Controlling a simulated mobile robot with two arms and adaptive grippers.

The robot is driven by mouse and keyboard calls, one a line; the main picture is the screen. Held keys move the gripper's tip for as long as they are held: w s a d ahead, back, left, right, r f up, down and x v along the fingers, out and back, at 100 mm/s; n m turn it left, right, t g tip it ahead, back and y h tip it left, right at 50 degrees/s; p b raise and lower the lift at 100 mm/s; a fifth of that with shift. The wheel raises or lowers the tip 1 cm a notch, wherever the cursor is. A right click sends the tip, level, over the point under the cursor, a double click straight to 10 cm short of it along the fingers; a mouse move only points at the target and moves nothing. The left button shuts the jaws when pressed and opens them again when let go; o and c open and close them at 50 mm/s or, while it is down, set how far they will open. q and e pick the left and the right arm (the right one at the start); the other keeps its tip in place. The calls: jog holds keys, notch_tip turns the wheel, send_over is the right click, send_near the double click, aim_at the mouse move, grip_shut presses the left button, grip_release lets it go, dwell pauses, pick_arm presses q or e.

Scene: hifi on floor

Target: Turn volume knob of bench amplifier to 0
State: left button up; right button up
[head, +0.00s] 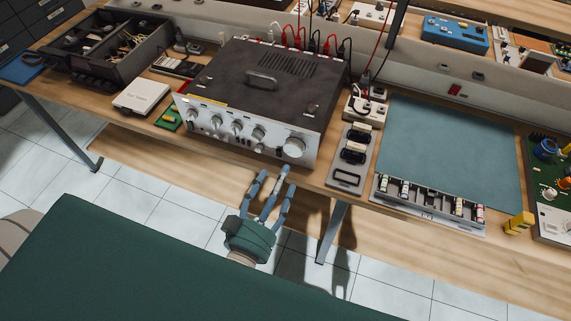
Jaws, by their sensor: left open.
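The bench amplifier (262,92) stands on the wooden workbench with its silver front panel facing me. Several knobs line the panel. The largest knob (293,147), at the panel's right end, looks like the volume knob; its markings are too small to read. My left gripper (271,180) is open and empty, in front of the bench edge and below the right half of the panel. Its fingers point up toward the panel and stay apart from the large knob. My right gripper is not in view.
A dark parts box (115,50) and a white box (141,97) stand left of the amplifier. A grey holder (345,178), a blue-green mat (450,140) and a component tray (428,206) lie to its right. Red and black cables rise behind it. The bench's front edge is near my gripper.

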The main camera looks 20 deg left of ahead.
pick_arm(q)
jog(key=shift+s, duration=1.45)
